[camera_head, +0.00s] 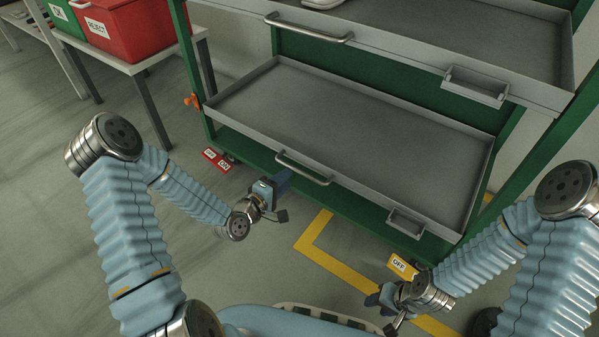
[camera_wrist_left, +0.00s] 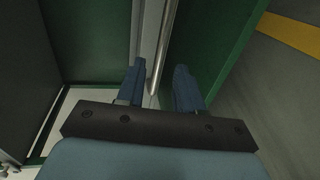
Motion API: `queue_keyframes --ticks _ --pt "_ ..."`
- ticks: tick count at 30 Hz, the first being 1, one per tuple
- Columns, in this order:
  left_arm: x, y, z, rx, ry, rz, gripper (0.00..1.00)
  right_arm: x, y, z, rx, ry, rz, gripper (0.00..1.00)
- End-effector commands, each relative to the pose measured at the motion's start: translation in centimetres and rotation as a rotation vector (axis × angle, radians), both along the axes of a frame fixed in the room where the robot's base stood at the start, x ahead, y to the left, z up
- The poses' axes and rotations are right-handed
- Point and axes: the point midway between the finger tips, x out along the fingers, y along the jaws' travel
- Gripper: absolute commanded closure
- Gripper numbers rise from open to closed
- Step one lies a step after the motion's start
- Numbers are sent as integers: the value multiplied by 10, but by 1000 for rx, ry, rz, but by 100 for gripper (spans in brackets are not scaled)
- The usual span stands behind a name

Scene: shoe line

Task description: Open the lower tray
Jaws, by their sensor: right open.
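The lower tray (camera_head: 340,130) is a wide, shallow, empty grey tray in a green rack. A metal bar handle (camera_head: 303,170) is on its front wall, with a small grey bin-like holder (camera_head: 407,222) to the right. My left gripper (camera_head: 280,183) is just left of the handle. In the left wrist view its blue fingers (camera_wrist_left: 158,88) are apart, with the metal bar (camera_wrist_left: 163,45) running between them; contact is not visible. My right gripper (camera_head: 382,302) is open and empty, low over the floor in front of the rack.
The upper tray (camera_head: 430,55), with its own handle, is above. A table at the left holds a red REJECT bin (camera_head: 115,25) and a green bin (camera_head: 65,15). Red labels (camera_head: 217,160) and a yellow OFF label (camera_head: 402,267) are near the rack's foot. Yellow lines (camera_head: 315,235) mark the floor.

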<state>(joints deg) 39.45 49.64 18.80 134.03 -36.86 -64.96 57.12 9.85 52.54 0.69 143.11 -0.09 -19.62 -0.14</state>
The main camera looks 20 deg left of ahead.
Motion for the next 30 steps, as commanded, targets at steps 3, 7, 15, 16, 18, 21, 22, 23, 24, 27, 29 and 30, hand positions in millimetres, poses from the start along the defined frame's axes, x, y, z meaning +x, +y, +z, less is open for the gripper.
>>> queue_keyframes --ticks 3,7,15,16,18,21,22,23,24,27,29,30 --pt "26 -10 -7 0 -2 -1 64 0 0 -4 1 1 0 57" --pt "47 -18 -11 0 -1 0 64 0 0 -6 1 0 0 57" --pt "67 -25 -15 1 2 0 64 0 0 -7 1 -1 0 57" --pt "67 -25 -15 0 2 -1 64 0 0 -7 1 -1 0 57" --pt "67 -25 -15 1 3 0 64 0 0 -7 1 -1 0 57" --pt "67 -25 -15 1 3 0 64 0 0 -7 1 -1 0 57" --pt "67 -25 -15 1 2 0 64 0 0 -7 1 -1 0 57" --pt "67 -25 -15 1 3 0 67 0 0 -7 1 -1 0 57" --pt "67 -25 -15 1 2 0 73 0 0 -7 1 -1 0 57" --pt "67 -25 -15 1 2 0 88 0 0 -7 1 -1 0 57" --pt "67 -25 -15 1 2 0 98 0 0 -7 1 -1 0 57" --pt "67 -25 -15 1 2 0 100 0 0 -7 1 -1 0 57"
